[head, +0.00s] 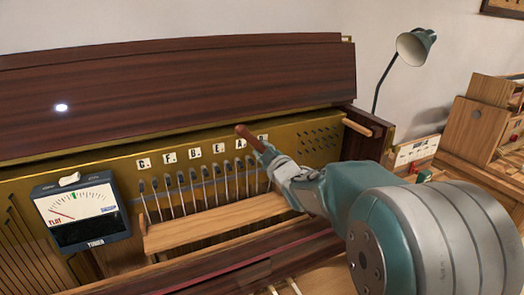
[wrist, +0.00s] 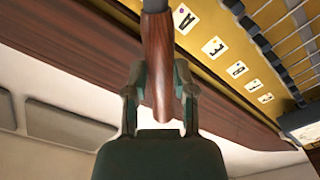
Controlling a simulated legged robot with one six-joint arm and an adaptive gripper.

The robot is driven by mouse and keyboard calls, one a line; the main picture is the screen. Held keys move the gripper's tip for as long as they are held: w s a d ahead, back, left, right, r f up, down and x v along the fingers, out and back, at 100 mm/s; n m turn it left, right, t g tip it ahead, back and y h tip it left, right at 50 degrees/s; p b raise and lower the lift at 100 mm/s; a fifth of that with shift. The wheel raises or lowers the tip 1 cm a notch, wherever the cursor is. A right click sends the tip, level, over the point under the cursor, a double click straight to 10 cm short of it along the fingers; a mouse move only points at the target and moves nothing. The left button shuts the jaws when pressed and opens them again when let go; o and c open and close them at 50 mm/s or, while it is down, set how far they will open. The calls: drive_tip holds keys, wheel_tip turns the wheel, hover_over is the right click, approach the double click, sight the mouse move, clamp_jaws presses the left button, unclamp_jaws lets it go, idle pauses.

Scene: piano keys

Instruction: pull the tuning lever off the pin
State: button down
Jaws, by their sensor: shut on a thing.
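The tuning lever has a reddish-brown wooden handle (wrist: 158,50) and a dark grey shaft (wrist: 154,5) that leaves the top of the wrist view. My gripper (wrist: 158,90) is shut on the handle, one finger on each side. In the head view the handle (head: 250,138) sticks out up and left from my gripper (head: 278,163), in front of the right end of the pin row. The tuning pins (head: 318,138) show at the right of the gold plate. The lever's far end is hidden, so I cannot tell whether it sits on a pin.
A tuner (head: 82,211) with its needle toward FLAT stands at the left. A wooden rail (head: 215,222) runs below the strings. The raised lid (head: 180,85) is behind. A lamp (head: 415,46) and a workbench with wooden boxes (head: 475,128) are at the right.

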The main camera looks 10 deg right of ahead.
drive_tip(key=shift+s+r, duration=0.1)
drive_tip(key=shift+s+d, duration=0.2)
drive_tip(key=shift+s, duration=0.75)
drive_tip(key=shift+s+d, duration=0.15)
drive_tip(key=shift+s, duration=0.85)
drive_tip(key=shift+s+d, duration=0.2)
drive_tip(key=shift+s, duration=0.75)
